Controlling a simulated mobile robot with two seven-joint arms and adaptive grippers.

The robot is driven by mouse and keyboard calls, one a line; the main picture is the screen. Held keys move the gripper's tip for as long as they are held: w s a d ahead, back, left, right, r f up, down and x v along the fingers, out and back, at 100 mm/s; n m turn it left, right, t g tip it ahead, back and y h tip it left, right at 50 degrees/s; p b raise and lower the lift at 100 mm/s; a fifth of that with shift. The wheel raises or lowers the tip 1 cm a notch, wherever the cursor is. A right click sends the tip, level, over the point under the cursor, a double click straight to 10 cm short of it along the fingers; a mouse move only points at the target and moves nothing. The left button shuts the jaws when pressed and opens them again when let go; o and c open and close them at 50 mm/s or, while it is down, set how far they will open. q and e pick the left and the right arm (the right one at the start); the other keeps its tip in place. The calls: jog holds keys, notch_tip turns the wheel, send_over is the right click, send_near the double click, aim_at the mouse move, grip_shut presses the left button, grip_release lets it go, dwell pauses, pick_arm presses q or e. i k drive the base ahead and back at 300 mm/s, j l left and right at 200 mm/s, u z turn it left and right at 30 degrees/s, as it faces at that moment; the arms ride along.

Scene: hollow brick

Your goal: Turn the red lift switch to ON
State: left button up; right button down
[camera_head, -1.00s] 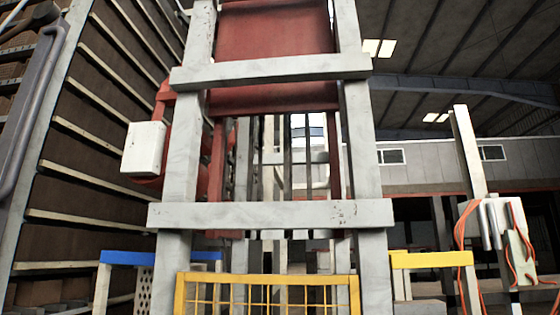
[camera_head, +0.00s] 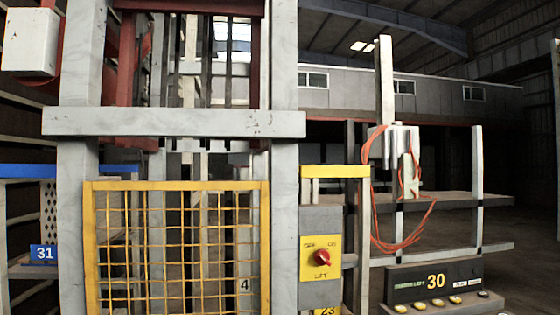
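The red lift switch (camera_head: 322,257) is a round red knob on a yellow plate (camera_head: 309,270) marked LIFT, with small position labels above the knob. The plate sits on a grey box (camera_head: 320,219) right of the lift frame's post. The knob looks tilted, but which label it points to is too small to tell. Neither of my grippers shows in the head view.
A yellow mesh gate (camera_head: 177,187) closes the front of the grey lift frame (camera_head: 175,122). A dark display panel (camera_head: 405,283) reading 30, with several buttons, stands at the lower right. Orange cables (camera_head: 372,205) hang behind it. A blue 31 sign (camera_head: 43,253) is at left.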

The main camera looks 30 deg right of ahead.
aim_at(321, 257)
jog(key=z, duration=1.35)
